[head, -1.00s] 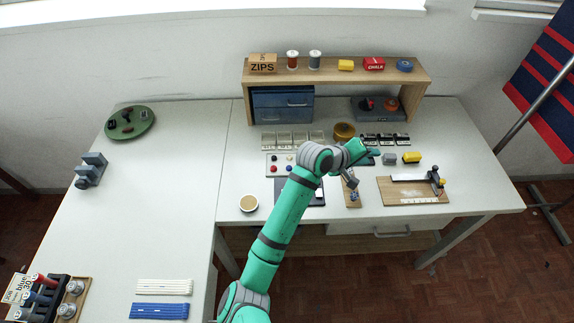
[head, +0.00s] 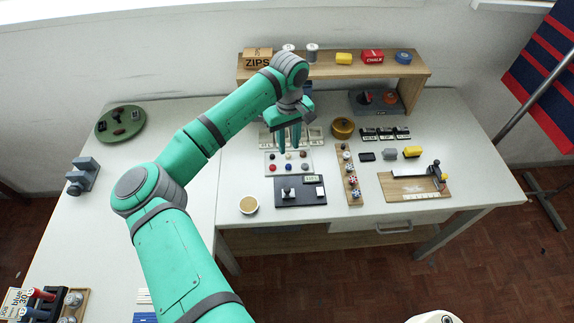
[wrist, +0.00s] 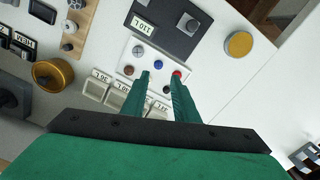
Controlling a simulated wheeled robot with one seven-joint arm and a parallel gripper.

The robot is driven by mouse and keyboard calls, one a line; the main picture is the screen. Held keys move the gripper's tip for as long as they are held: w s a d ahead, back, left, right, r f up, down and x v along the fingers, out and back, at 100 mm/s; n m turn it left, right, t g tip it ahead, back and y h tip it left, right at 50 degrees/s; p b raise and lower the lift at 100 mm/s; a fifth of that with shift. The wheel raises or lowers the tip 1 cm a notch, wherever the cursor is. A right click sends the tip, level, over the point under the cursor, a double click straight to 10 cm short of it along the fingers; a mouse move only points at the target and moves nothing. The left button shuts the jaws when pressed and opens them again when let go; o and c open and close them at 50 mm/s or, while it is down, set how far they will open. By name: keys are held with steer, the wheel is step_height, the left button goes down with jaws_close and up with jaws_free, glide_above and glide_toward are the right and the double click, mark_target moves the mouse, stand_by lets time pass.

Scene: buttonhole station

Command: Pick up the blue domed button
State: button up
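The blue domed button (head: 288,167) sits in the middle of the front row on a small white button tray (head: 266,173). In the wrist view the blue button (wrist: 158,65) lies just beyond the fingertips, roughly in line with the gap between them. My gripper (head: 289,151) points down above the back part of the tray. In the wrist view my gripper (wrist: 162,77) has its two fingers apart with nothing between them.
A dark scale-like pad (head: 287,202) with a small display lies in front of the tray. Labelled bins (wrist: 96,90) stand behind it. A wooden strip of buttons (head: 356,196) and a brass tin (head: 343,128) are to the right. The shelf (head: 345,70) is behind. The left tabletop is largely clear.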

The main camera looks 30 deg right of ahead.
glide_above(288, 165)
steer(key=f, duration=0.5)
steer(key=shift+s+a, duration=0.15)
steer(key=shift+s, duration=0.2)
steer(key=shift+w+d+f, duration=0.15)
steer(key=shift+f, duration=1.25)
steer(key=shift+w+d+f, duration=0.1)
steer(key=shift+w+f, duration=0.05)
steer(key=shift+f, duration=1.25)
jaws_close()
